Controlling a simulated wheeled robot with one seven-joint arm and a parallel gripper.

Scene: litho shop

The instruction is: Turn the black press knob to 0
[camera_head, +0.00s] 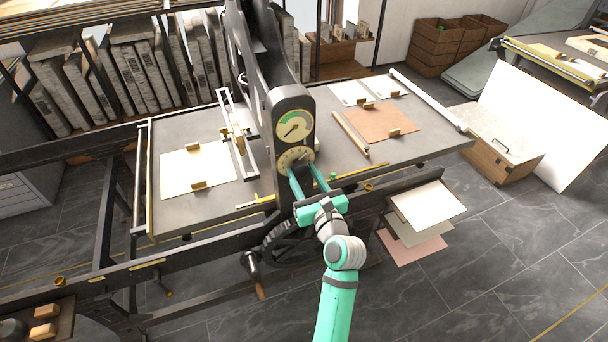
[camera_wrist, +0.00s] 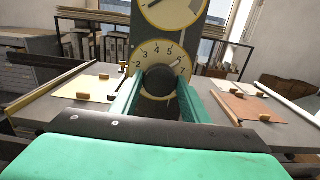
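The black press knob (camera_wrist: 160,81) sits in the middle of a cream dial (camera_wrist: 148,56) on the dark press upright. Numerals 2, 3, 4, 5 and 7 are readable around it in the wrist view. A small mark shows between 5 and 7, but I cannot make out exactly where the knob points; no 0 is readable. In the head view the knob's dial (camera_head: 296,150) lies just beyond my gripper (camera_head: 303,166). My gripper's two green fingers (camera_wrist: 160,92) are spread, one on each side of the knob. I cannot tell whether they touch it.
A green-marked gauge (camera_head: 293,126) is above the dial. The press bed (camera_head: 335,146) carries papers and wooden blocks. A crank with a wooden handle (camera_head: 261,290) hangs below left of my gripper. Paper sheets (camera_head: 428,203) stick out at right. Grey floor is free at the lower right.

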